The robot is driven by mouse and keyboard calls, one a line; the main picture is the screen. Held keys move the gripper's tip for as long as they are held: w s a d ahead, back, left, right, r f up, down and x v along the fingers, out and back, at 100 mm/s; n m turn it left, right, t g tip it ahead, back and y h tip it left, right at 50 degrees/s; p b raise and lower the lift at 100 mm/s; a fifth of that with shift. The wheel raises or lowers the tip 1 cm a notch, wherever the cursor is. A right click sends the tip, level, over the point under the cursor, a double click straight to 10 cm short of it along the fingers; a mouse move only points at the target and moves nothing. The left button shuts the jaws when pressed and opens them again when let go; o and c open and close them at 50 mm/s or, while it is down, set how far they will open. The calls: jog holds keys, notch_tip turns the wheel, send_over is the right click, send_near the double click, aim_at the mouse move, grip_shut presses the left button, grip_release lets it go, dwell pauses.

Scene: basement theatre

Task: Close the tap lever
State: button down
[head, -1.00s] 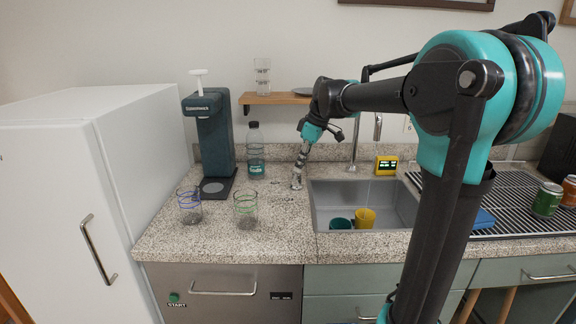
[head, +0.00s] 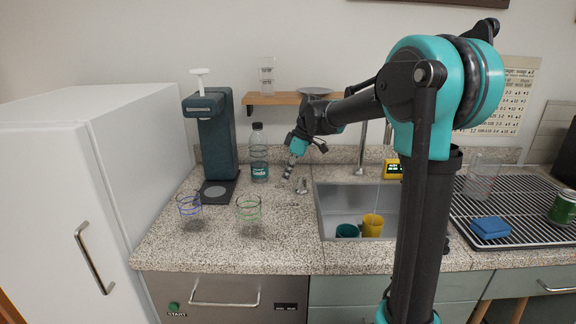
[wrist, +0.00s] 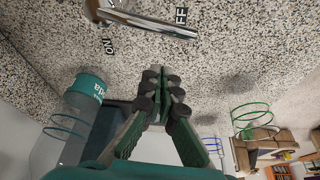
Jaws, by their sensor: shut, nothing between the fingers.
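The chrome tap lever (head: 302,186) stands on the granite counter left of the sink. In the wrist view the lever (wrist: 155,24) lies across the top, its free end beside the printed OFF mark (wrist: 181,17); the ON mark (wrist: 108,47) is on its other side. My gripper (head: 286,181) is shut and empty, pointing down just left of the lever in the head view. The wrist view shows its closed fingertips (wrist: 161,78) apart from the lever. The tap (head: 362,145) rises behind the sink, with a thin pale line below its spout.
The sink (head: 335,207) holds a yellow cup (head: 372,226) and a teal cup (head: 347,231). A soda bottle (head: 259,158), a dark drink machine (head: 216,140) and two glasses (head: 249,210) (head: 189,207) stand left of my gripper. Counter between glasses and sink is clear.

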aim_at(299, 183)
jog(key=shift+s+d+f, duration=0.1)
jog(key=shift+s+d, duration=0.1)
jog(key=shift+d, duration=0.6)
jog(key=shift+s+d+f, duration=0.1)
jog(key=shift+s+d, duration=0.05)
jog(key=shift+d, duration=0.6)
jog(key=shift+s+d, duration=0.2)
jog(key=shift+d, duration=0.5)
